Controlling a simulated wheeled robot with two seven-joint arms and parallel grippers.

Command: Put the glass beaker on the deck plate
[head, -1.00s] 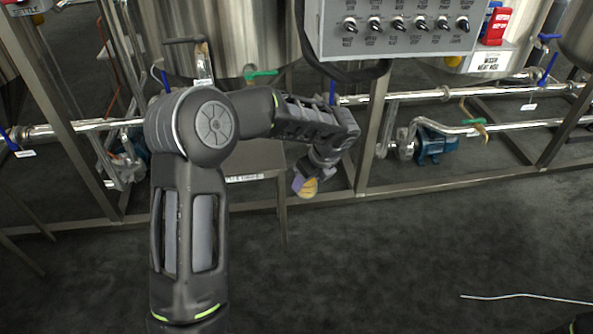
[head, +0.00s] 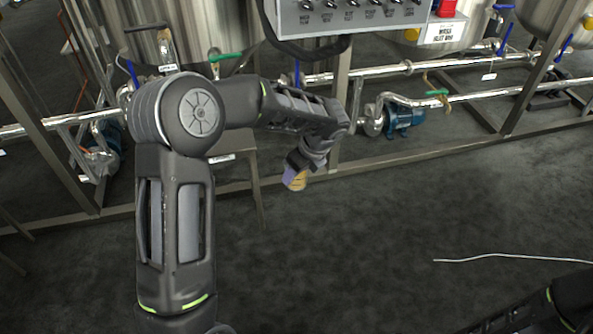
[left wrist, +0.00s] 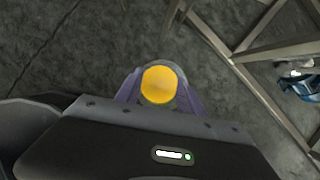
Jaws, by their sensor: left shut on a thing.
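The glass beaker (left wrist: 160,84) holds a yellow-orange content and sits between the purple fingers of my left gripper (left wrist: 159,94) in the left wrist view. The gripper is shut on it. In the head view the beaker (head: 299,181) shows small at the end of my left arm, held in the air over the dark floor, in front of the tank frame. The gripper (head: 294,172) partly covers it there. A part of my right arm shows at the lower right of the head view, but its gripper is out of sight. I cannot make out the deck plate in these frames.
Steel tanks (head: 232,30) stand behind on a metal frame (head: 405,152). Steel pipes (head: 455,62), a blue pump (head: 404,118) and a grey control box (head: 352,18) are nearby. A thin white line (head: 500,256) lies on the floor, which is otherwise clear at the right.

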